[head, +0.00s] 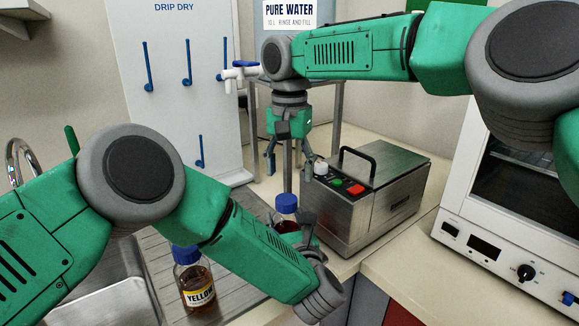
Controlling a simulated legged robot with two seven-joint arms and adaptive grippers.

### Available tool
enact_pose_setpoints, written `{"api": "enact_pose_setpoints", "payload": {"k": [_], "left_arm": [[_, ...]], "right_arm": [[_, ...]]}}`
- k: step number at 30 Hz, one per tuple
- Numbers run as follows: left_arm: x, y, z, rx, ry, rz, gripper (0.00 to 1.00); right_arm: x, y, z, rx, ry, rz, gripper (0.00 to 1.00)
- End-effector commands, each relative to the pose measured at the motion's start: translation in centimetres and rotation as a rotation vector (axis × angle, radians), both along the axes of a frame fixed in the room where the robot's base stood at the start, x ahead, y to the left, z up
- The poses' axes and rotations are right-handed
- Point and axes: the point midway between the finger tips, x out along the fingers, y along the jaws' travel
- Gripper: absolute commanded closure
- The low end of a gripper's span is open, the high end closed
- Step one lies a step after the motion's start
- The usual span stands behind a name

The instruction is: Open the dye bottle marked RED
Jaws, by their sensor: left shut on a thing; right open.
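A glass bottle with a blue cap (287,202) and dark reddish contents stands upright behind my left forearm. My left gripper (297,226) is shut on this bottle below the cap, and my arm hides its lower part and any label, so I cannot read RED on it. The cap is on. My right gripper (289,160) is open, pointing down above the capped bottle, with its fingers apart and nothing between them. A second bottle (199,292), labelled YELLOW, stands at the lower left with its blue cap on.
A steel box with a black handle (395,193) stands just right of the held bottle. A white oven (497,190) is further right. Behind are a white drip rack (172,90) with blue pegs and a white tap (238,73). A sink (105,305) is at lower left.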

Motion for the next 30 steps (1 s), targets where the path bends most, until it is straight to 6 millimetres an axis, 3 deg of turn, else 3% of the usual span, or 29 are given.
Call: {"api": "enact_pose_setpoints", "payload": {"k": [9,16,24,30], "left_arm": [[0.0,0.2,0.1,-0.002,-0.001,0.001,1.0],[0.0,0.1,0.1,0.0,-0.001,0.001,1.0],[0.0,0.1,0.1,-0.001,-0.001,0.0,1.0],[0.0,0.1,0.1,-0.001,-0.001,0.0,1.0]], "right_arm": [[0.3,0.1,0.1,-0.005,-0.002,-0.721,0.44],[0.5,0.0,0.2,-0.004,-0.002,-1.156,0.44],[0.5,0.0,0.0,-0.004,0.001,-1.369,0.44],[0.4,0.0,-2.4,-0.006,0.003,-1.378,0.44]]}}
